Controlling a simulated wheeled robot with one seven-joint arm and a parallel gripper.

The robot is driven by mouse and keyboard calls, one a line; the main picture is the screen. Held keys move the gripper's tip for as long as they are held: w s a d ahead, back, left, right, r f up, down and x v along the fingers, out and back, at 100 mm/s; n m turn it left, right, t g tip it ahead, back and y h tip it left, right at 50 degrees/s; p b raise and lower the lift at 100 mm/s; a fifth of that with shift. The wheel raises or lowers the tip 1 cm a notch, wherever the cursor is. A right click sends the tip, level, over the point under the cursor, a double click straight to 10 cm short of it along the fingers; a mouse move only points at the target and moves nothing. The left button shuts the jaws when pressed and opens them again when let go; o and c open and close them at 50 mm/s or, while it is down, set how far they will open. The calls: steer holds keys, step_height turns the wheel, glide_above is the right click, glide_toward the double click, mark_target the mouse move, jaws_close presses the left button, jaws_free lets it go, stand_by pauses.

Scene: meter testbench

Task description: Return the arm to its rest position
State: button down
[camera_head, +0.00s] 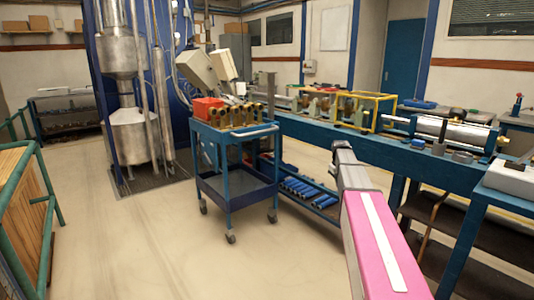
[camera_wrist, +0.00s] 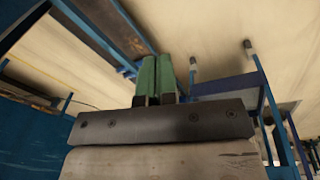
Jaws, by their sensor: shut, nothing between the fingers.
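My arm reaches forward from the lower right in the head view, with its pink link nearest the camera. My gripper is not clearly visible there. In the wrist view my gripper (camera_wrist: 156,78) shows its two green fingers side by side, pressed together with nothing between them. The fingers are over open floor and blue frames, and they appear apart from any object.
A blue cart (camera_head: 236,183) carrying brass meters (camera_head: 240,115) and a red box (camera_head: 207,108) stands left of my arm. A long blue bench (camera_head: 330,133) with test equipment runs behind and right of my arm. A green railing (camera_head: 45,190) stands at the left. Floor (camera_head: 150,240) is clear at the front left.

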steer(key=s+a+f+m, duration=0.1)
steer(key=s+a+f, duration=0.4)
steer(key=s, duration=0.6)
steer(key=s+a+f+m, duration=0.1)
steer(key=s+a+f, duration=0.4)
steer(key=s, duration=0.6)
steer(key=s+a+f+m+g+y, duration=0.1)
steer(key=s+a+f, duration=0.4)
steer(key=s+f, duration=0.3)
steer(key=s, duration=0.3)
steer(key=shift+a+f+m, duration=0.2)
steer(key=shift+a+m, duration=0.1)
